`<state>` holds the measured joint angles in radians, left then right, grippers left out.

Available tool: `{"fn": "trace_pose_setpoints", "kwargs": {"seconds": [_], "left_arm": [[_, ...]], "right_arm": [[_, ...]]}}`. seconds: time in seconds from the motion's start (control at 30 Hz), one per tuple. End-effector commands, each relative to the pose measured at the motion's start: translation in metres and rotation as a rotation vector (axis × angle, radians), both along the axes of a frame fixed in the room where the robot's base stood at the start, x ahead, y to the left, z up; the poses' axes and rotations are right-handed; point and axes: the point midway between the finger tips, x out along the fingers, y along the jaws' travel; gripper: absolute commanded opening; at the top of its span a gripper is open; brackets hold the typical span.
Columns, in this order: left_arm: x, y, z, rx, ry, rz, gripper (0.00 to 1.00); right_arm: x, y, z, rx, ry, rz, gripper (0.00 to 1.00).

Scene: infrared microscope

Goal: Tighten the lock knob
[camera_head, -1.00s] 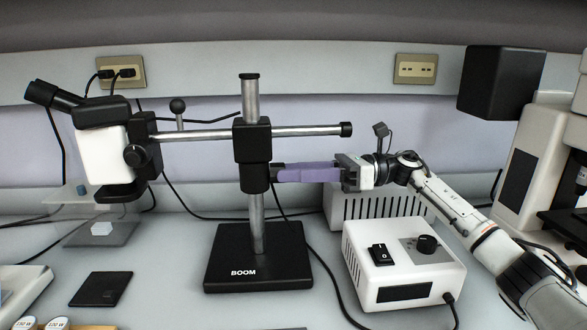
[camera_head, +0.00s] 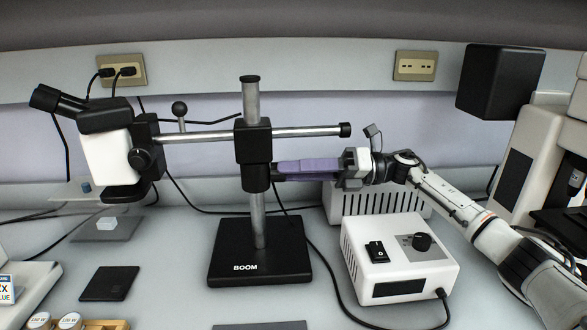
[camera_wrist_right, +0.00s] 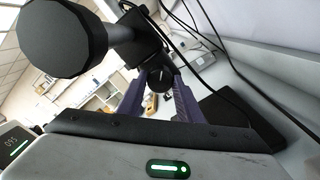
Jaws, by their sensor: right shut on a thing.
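The boom stand has a black base (camera_head: 262,262), a steel pole (camera_head: 251,102) and a black clamp block (camera_head: 252,140) carrying the horizontal boom arm (camera_head: 305,132). My right gripper (camera_head: 276,171) reaches in from the right, its purple fingers level, fingertips at the side of the lower black collar (camera_head: 256,178). In the right wrist view the lock knob (camera_wrist_right: 160,79), small, round and black, sits between the two purple fingertips (camera_wrist_right: 160,82), and the gripper is shut on it. In the head view the fingers mostly hide the knob. My left gripper is not in view.
The boom's black end cap (camera_head: 345,130) lies just above my right gripper and looms large in the right wrist view (camera_wrist_right: 65,38). A white control box (camera_head: 400,262) stands below my right arm. The microscope head (camera_head: 105,150) hangs at the left.

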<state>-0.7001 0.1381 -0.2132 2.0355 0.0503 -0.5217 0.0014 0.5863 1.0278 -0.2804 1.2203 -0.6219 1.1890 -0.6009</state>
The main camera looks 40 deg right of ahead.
Motion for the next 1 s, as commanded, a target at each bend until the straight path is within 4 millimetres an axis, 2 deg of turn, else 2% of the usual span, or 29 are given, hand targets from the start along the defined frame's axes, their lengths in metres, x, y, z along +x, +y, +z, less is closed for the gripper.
{"fn": "trace_pose_setpoints", "kwargs": {"seconds": [0.43,0.47,0.57,0.87,1.0], "left_arm": [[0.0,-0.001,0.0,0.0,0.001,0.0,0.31],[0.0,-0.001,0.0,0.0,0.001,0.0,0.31],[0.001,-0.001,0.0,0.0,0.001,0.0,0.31],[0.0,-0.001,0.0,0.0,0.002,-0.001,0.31],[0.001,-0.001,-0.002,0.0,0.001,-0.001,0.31]], "right_arm": [[0.0,0.0,-0.001,0.006,0.013,0.0,0.1],[0.0,0.0,-0.001,0.006,0.013,0.0,0.34],[0.0,0.0,-0.001,0.006,0.012,0.0,0.51],[0.0,-0.001,0.0,0.005,0.01,-0.001,0.51],[-0.006,-0.011,-0.002,0.004,0.011,-0.002,0.51]]}}
